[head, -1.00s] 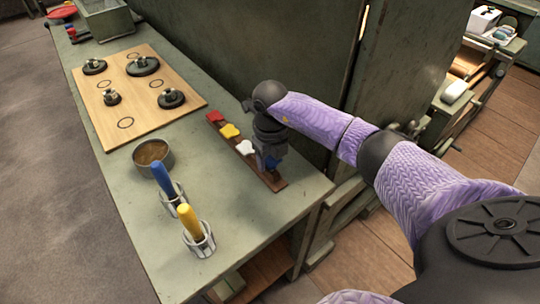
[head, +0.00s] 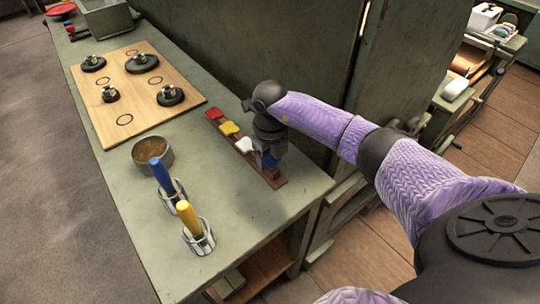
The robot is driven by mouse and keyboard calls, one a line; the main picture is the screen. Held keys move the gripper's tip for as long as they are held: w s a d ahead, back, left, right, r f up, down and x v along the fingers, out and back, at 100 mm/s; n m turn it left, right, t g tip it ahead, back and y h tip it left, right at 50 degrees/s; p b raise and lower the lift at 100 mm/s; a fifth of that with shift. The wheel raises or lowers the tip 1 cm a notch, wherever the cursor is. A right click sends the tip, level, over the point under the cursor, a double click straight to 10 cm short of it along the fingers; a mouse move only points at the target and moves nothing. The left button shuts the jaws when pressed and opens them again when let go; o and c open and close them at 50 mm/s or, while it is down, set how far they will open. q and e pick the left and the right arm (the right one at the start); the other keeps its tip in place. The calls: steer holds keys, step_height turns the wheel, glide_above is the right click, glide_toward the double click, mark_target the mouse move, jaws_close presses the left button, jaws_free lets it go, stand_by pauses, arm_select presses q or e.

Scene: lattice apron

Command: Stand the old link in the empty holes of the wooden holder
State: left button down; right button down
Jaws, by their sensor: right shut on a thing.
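The wooden holder looks to be the narrow dark brown strip (head: 236,150) near the bench's right edge. A red piece (head: 215,114), a yellow piece (head: 229,128) and a white piece (head: 244,145) stand along it in a row. My right gripper (head: 270,157) points down over the strip's near end. It is shut on a blue piece (head: 270,162), which I take to be the old link. The fingers hide most of this piece and the holes below it, so I cannot tell whether it is seated. My left gripper is not in view.
A light wooden board (head: 150,105) with black knobbed discs lies at the far left. A round tin (head: 152,153) stands nearer. A blue-handled tool (head: 162,174) and a yellow-handled tool (head: 189,218) stand in metal holders. A green cabinet wall (head: 260,50) rises behind the bench.

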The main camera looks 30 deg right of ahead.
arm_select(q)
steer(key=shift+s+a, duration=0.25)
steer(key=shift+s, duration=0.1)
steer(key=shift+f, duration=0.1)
arm_select(e)
steer(key=shift+f, duration=0.25)
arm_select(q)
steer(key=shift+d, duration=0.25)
arm_select(e)
steer(key=c, duration=0.6)
jaws_free()
steer(key=o, duration=0.6)
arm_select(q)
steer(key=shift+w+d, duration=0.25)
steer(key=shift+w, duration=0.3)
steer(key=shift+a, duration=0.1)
